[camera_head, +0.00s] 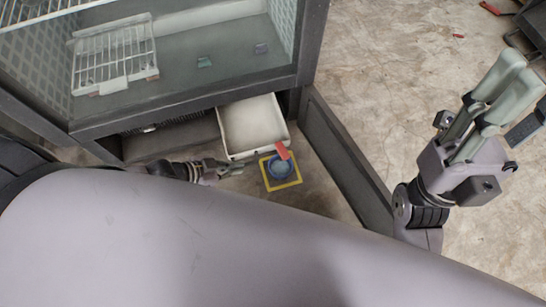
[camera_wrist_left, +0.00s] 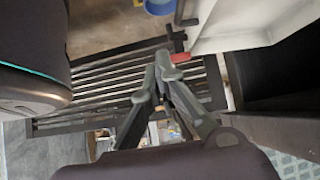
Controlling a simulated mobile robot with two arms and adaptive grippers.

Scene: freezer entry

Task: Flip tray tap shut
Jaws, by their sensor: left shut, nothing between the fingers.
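The white tray (camera_head: 252,126) sits pulled out below the freezer cabinet, and its wall shows at the top right of the left wrist view (camera_wrist_left: 225,30). A red tap lever (camera_head: 282,150) is at the tray's front right corner. In the left wrist view a small red piece (camera_wrist_left: 181,58) shows near a dark rod. A blue bowl (camera_head: 279,168) stands below the tap, and also shows in the wrist view (camera_wrist_left: 158,6). My left gripper (camera_head: 236,169) is shut and empty, left of the bowl, its tips (camera_wrist_left: 164,58) close to the red piece. My right gripper (camera_head: 520,72) is raised at the right, away from the tray.
The bowl stands inside a yellow square outline (camera_head: 268,187) on the floor. The glass-fronted freezer (camera_head: 185,100) with a wire rack (camera_head: 115,57) is above. A dark open panel (camera_head: 345,160) stands right of the tray. Floor farther right is mostly clear.

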